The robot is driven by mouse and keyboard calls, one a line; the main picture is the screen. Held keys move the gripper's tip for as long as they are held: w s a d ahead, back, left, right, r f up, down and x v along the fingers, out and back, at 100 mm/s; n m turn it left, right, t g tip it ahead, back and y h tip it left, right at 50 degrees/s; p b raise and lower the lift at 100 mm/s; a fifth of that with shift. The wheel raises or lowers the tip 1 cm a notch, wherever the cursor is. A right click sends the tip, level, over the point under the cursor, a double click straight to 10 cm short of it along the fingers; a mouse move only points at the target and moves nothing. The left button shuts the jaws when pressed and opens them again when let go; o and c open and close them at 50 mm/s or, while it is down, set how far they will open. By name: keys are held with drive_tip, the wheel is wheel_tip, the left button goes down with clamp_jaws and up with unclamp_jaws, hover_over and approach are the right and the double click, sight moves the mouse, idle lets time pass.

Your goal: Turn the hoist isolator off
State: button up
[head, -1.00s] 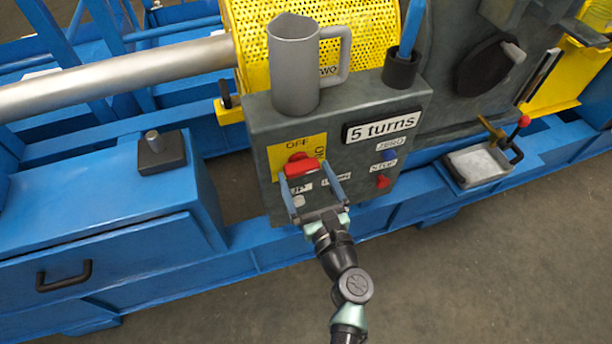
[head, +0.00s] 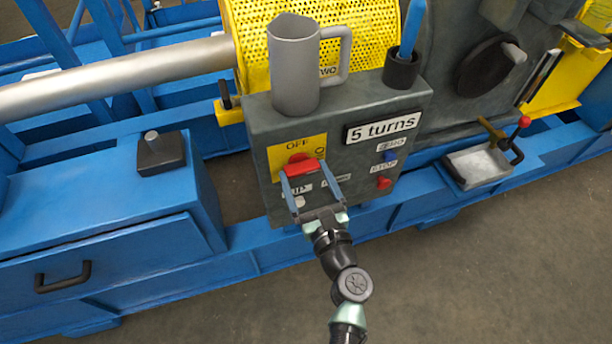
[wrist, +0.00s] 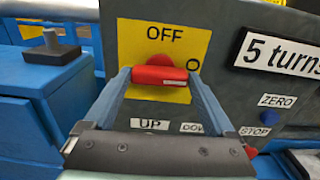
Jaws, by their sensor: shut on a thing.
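The hoist isolator is a red rotary handle (head: 303,167) on a yellow plate (head: 283,150) marked OFF at its top, on the front of the grey control box (head: 345,118). In the wrist view the red handle (wrist: 160,76) lies about level, side to side, with a white mark on its lower right. My gripper (wrist: 160,82) has one finger at each end of the handle and is shut on it. The ON label is mostly hidden behind my right finger. In the head view my gripper (head: 303,178) reaches the handle from below.
UP and DOWN labels sit just below the handle. A blue ZERO button (head: 389,155) and a red STOP button (head: 383,182) are to the right. A grey jug (head: 292,65) and a dark cup (head: 401,70) stand on the box.

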drive_tip(key=shift+f, duration=0.1)
drive_tip(key=n+b, duration=0.2)
drive_tip(key=n, duration=0.2)
drive_tip(key=shift+f+b, duration=0.1)
drive_tip(key=shift+b, duration=0.25)
drive_tip(key=n+b, duration=0.2)
drive_tip(key=n, duration=0.2)
drive_tip(key=shift+n+b, duration=0.4)
drive_tip(key=n+b, duration=0.3)
drive_tip(key=n, duration=0.2)
drive_tip(key=shift+a+f, duration=0.1)
drive_tip(key=shift+n+b, duration=1.25)
drive_tip(key=shift+n, duration=0.55)
drive_tip(key=o, duration=1)
drive_tip(key=shift+o, duration=0.3)
